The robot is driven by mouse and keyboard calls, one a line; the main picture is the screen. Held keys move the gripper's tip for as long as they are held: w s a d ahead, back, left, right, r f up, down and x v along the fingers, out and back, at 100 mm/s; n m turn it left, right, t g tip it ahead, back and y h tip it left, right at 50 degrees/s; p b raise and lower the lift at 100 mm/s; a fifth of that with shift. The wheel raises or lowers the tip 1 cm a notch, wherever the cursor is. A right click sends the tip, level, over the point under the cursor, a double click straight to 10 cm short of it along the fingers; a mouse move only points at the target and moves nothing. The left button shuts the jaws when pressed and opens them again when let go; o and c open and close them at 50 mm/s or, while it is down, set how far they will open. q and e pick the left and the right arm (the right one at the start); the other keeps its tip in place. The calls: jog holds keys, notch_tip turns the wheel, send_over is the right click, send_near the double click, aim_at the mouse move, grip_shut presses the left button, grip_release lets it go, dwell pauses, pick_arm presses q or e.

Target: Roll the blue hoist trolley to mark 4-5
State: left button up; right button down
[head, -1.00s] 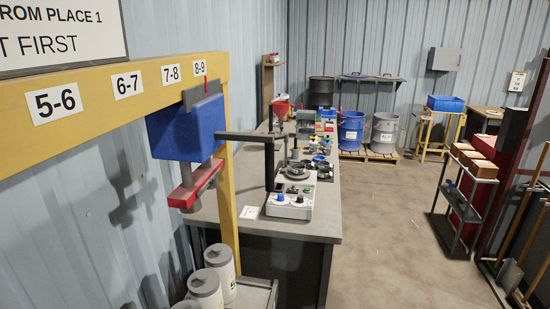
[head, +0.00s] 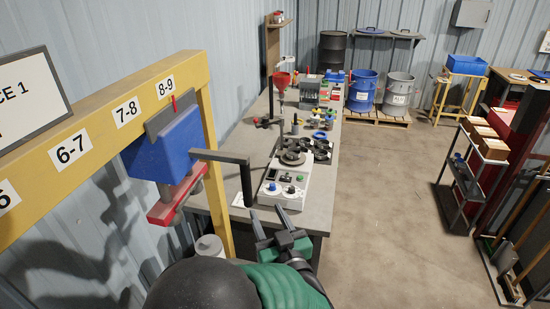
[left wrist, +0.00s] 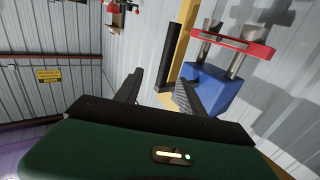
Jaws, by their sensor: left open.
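The blue hoist trolley (head: 165,150) hangs on the yellow beam (head: 98,130), near labels 7-8 (head: 126,112) and 8-9 (head: 165,86). My left gripper (head: 268,213) is open and empty, below and slightly right of the grip. In the left wrist view, the dark grip (left wrist: 176,55) shows beyond my open fingers (left wrist: 160,88), with the blue trolley (left wrist: 212,88) behind. Mark 4-5 is not in view.
A workbench (head: 317,215) carrying a white control box (head: 284,190) and small parts is close to my left gripper. The floor (head: 390,210) right of the bench is clear.

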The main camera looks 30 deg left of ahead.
pick_arm(q)
send_near(250, 187)
jog(key=a+r, duration=0.1)
jog(key=p+x, duration=0.1)
jog(key=x, duration=0.3)
jog(key=p+x, duration=0.1)
jog(key=x, duration=0.2)
jog(key=p+x, duration=0.1)
jog(key=x, duration=0.3)
jog(key=shift+w+a+f, duration=0.1)
jog(key=shift+w+f, duration=0.3)
jog(key=shift+w, duration=0.05)
jog(key=shift+w+a+r+p, duration=0.15)
jog(key=shift+w+r+p, duration=0.1)
jog(key=shift+p, duration=0.2)
jog(key=shift+a, duration=0.2)
jog(key=shift+w+a+f, duration=0.1)
jog(key=shift+a, duration=0.3)
jog(key=shift+w+a+f, duration=0.2)
jog(key=shift+a, duration=0.15)
jog(key=c, duration=0.3)
jog(key=shift+c, duration=1.4)
jog(key=shift+d, duration=0.15)
grip_shut()
pick_arm(e)
jog(key=r, duration=0.1)
jog(key=a+r, duration=0.1)
jog(key=r, duration=0.1)
jog(key=a+r, duration=0.1)
jog(key=shift+s+r, duration=0.25)
